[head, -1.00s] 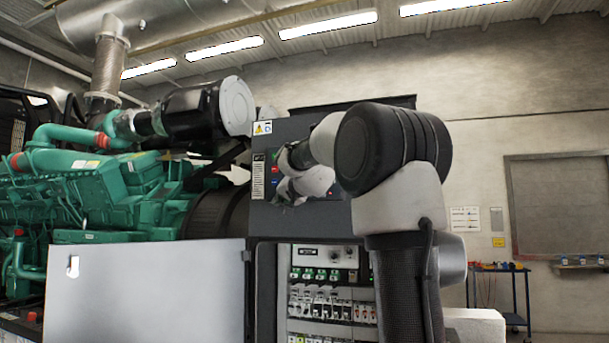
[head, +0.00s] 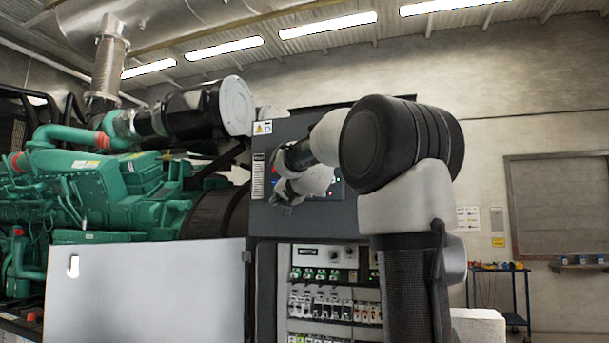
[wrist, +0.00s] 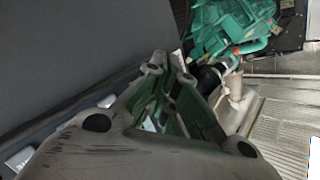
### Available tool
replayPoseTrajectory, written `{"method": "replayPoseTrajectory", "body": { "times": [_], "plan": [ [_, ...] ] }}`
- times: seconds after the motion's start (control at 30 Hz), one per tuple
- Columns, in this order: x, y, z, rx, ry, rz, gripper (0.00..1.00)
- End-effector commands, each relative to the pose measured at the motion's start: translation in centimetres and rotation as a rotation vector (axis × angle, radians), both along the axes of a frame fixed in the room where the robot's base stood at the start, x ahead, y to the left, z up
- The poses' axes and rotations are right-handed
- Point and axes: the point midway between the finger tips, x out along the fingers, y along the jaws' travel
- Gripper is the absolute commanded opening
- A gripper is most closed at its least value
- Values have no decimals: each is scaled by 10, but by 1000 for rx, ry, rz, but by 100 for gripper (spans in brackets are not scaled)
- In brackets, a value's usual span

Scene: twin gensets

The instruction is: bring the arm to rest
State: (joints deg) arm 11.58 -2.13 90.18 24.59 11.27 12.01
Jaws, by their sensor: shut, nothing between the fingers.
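My arm stands in front of the grey control cabinet (head: 345,222) in the head view, its elbow raised and its forearm reaching toward the cabinet's upper panel. The wrist end covers part of that panel, and the fingers cannot be made out clearly there. In the wrist view my gripper (wrist: 168,72) shows from behind, with its fingers together and nothing held. A large dark grey surface (wrist: 70,55) fills the left of that view, beside the gripper. I cannot tell whether they touch.
The cabinet's lower door (head: 150,290) hangs open to the left, showing rows of breakers (head: 335,305). A green genset engine (head: 100,195) stands at left and also shows in the wrist view (wrist: 232,25). A dark trolley (head: 500,290) stands at right by the wall.

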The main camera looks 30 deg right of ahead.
Motion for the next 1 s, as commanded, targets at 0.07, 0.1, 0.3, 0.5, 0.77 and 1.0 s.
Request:
{"method": "replayPoseTrajectory", "body": {
  "times": [0.07, 0.1, 0.3, 0.5, 0.77, 1.0],
  "plan": [
    [0, 0, 0, 0, 0, 0, 0],
    [0, 0, 0, 0, 0, 0, 0],
    [0, 1, -1, -7, 5, 3, 0],
    [-12, 12, -75, -70, 233, 79, 0],
    [-154, 54, -227, -208, 736, 278, 0],
    [-328, 84, -319, -346, 1068, 452, 0]
  ]
}}
